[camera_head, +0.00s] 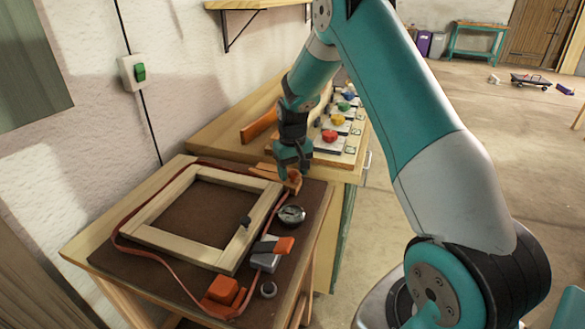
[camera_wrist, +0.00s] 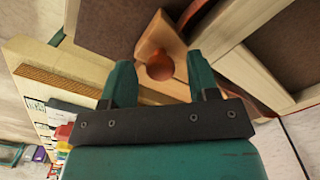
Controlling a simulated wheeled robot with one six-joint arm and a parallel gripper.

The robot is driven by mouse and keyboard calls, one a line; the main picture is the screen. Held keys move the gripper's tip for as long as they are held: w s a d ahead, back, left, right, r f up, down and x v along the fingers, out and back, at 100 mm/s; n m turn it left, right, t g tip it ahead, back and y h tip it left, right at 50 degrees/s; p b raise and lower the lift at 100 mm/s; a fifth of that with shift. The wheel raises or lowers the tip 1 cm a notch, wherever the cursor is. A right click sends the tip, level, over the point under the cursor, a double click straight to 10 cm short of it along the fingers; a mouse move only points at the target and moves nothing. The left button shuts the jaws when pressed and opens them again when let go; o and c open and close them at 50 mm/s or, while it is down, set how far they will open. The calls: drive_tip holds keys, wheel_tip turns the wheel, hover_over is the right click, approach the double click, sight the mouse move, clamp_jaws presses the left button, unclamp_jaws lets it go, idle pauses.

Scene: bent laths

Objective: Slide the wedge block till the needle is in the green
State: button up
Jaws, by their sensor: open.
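A light-wood block with a round orange knob (camera_wrist: 158,62), which looks like the wedge block, lies on the dark board by a corner of the wooden frame (camera_head: 160,239). In the head view, part of this block (camera_head: 292,180) shows below my gripper (camera_head: 291,170). In the wrist view, my gripper (camera_wrist: 160,66) is open, with one finger on each side of the knob. I cannot tell whether the fingers touch it. A round dark dial (camera_head: 291,214) sits beside the frame; its needle and green zone are too small to read.
A red strap (camera_head: 122,226) runs round the frame. A grey and orange clamp piece (camera_head: 268,254), an orange block (camera_head: 223,291) and a small dark ring (camera_head: 268,289) lie along the near right side. Behind, a wooden bench (camera_head: 215,134) carries several coloured knobs.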

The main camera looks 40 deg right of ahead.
wheel_tip(320, 180, up, 18)
drive_tip(key=b, duration=0.1)
drive_tip(key=shift+f, duration=0.25)
idle(0.5)
